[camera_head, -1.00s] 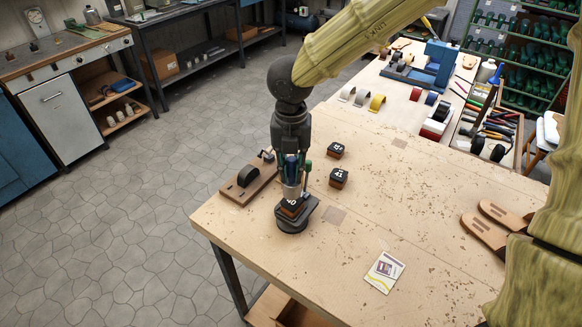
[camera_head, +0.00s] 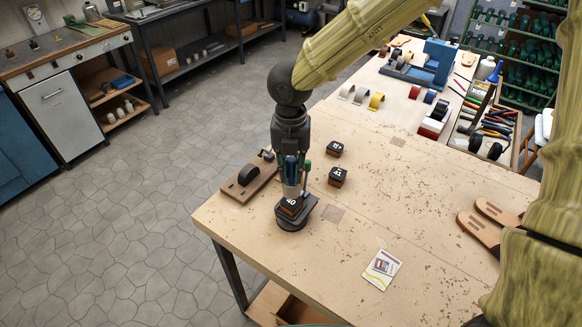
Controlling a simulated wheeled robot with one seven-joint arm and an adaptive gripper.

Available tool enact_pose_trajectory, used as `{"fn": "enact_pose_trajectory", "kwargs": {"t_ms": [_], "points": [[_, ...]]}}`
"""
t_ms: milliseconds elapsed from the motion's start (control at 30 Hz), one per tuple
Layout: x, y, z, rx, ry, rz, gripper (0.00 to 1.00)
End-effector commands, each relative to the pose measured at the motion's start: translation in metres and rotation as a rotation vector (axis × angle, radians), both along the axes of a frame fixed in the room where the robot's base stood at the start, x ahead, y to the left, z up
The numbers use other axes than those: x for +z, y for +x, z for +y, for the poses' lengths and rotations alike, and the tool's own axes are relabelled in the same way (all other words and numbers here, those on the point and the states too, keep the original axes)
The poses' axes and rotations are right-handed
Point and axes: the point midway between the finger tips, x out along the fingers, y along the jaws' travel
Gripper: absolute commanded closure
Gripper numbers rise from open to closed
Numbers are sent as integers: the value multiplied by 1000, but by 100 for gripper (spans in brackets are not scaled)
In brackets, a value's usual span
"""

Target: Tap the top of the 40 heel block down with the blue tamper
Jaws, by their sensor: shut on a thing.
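The 40 heel block (camera_head: 291,205), dark-topped with a white 40 and a brown side, sits on a black round-based stand (camera_head: 297,221) near the table's front left corner. My gripper (camera_head: 291,166) points down above it.
Two more dark blocks, one marked 41 (camera_head: 338,176) and another (camera_head: 334,149) behind it, stand to the right. A wooden board with a black roller (camera_head: 249,175) lies left. A card (camera_head: 382,269) and sandal soles (camera_head: 482,229) lie right. The table middle is clear.

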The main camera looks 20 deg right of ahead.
Motion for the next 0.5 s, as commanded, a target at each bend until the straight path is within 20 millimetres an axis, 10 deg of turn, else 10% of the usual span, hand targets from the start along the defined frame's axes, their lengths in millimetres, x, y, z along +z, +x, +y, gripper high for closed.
{"fn": "enact_pose_trajectory", "kwargs": {"t_ms": [500], "points": [[32,0,0,1,0,-1,100]]}}
